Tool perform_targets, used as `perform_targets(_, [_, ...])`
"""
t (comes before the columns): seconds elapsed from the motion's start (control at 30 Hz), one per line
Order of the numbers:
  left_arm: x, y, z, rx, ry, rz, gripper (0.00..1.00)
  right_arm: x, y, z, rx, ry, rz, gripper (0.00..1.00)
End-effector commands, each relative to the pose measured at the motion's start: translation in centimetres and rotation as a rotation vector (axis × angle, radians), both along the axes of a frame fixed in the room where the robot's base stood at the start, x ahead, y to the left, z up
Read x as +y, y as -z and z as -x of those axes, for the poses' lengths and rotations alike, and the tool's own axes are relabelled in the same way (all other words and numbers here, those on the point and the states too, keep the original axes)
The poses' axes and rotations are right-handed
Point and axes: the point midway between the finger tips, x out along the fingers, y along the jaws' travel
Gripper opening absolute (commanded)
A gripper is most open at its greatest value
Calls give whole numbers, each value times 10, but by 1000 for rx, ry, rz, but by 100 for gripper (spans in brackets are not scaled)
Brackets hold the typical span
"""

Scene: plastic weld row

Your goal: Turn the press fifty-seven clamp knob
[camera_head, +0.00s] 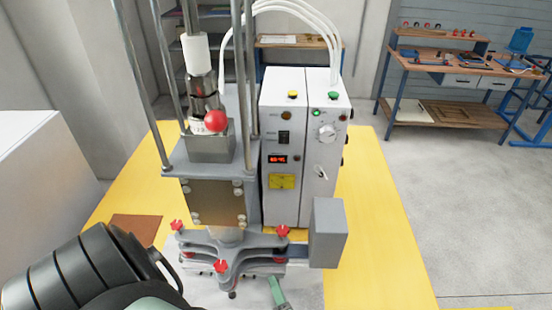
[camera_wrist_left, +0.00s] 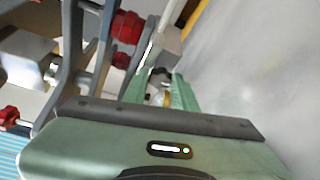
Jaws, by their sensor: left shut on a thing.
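The press (camera_head: 212,170) stands on a yellow-topped table, with a grey multi-armed clamp (camera_head: 235,245) at its lower front. Red clamp knobs (camera_head: 220,266) sit on its arm ends; one red knob (camera_wrist_left: 127,27) shows large in the left wrist view, beyond and left of my fingers. My left gripper (camera_head: 277,288) is low in front of the clamp, mostly cut off by the bottom edge. In the wrist view its green fingers (camera_wrist_left: 160,86) are closed around a small, partly hidden metallic piece; I cannot tell which part it is. My right gripper is not in view.
A white control box (camera_head: 290,150) with buttons and a dial stands right of the press. A grey block (camera_head: 327,232) sticks out at the clamp's right. A brown sheet (camera_head: 138,228) lies at left. The yellow table (camera_head: 385,265) is clear at right; a workbench (camera_head: 455,65) stands behind.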

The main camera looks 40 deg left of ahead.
Motion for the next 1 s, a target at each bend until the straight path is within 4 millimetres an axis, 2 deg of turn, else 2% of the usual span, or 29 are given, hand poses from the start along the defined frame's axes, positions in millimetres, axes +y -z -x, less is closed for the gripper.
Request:
perform_targets(0.73, [-1,1,-1,56,2,-67,0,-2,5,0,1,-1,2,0])
perform_targets(0.77, [-1,1,-1,56,2,-67,33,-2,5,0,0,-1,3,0])
perform_targets(0.8, [-1,1,-1,56,2,-67,44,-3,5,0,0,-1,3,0])
perform_targets(0.83, [-1,1,-1,56,2,-67,49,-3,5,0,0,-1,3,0])
perform_targets(1.0, [-1,1,0,57,1,-67,49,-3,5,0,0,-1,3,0])
